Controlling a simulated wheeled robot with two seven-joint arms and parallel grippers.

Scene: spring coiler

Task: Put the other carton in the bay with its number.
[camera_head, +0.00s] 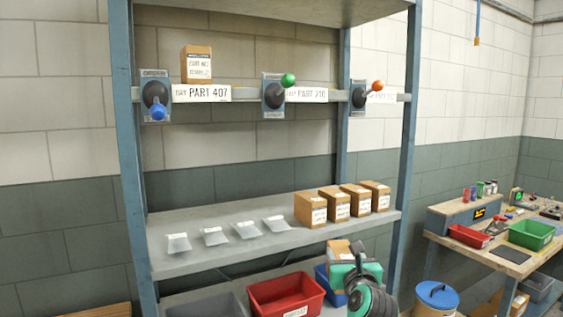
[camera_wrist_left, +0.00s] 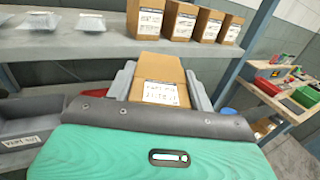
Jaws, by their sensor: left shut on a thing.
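My left gripper (camera_head: 346,254) is low in front of the shelf rack, below the middle shelf's front edge. It is shut on a brown carton (camera_wrist_left: 158,72), which sits between the grey fingers in the left wrist view; its white label is too blurred to read surely. Another brown carton (camera_head: 197,66) stands on the upper shelf above the PART 407 label (camera_head: 208,93). The PART 210 label (camera_head: 306,95) marks the middle bay, which shows no carton. A third label (camera_head: 377,97) at the right is partly hidden by a lever. My right gripper is not in view.
Blue (camera_head: 157,100), green (camera_head: 284,82) and orange (camera_head: 372,88) knobbed levers stick out from the upper shelf edge. The middle shelf (camera_head: 180,262) holds several cartons and clear bags. Red (camera_head: 285,292) and blue bins sit below. A workbench (camera_head: 490,250) stands right.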

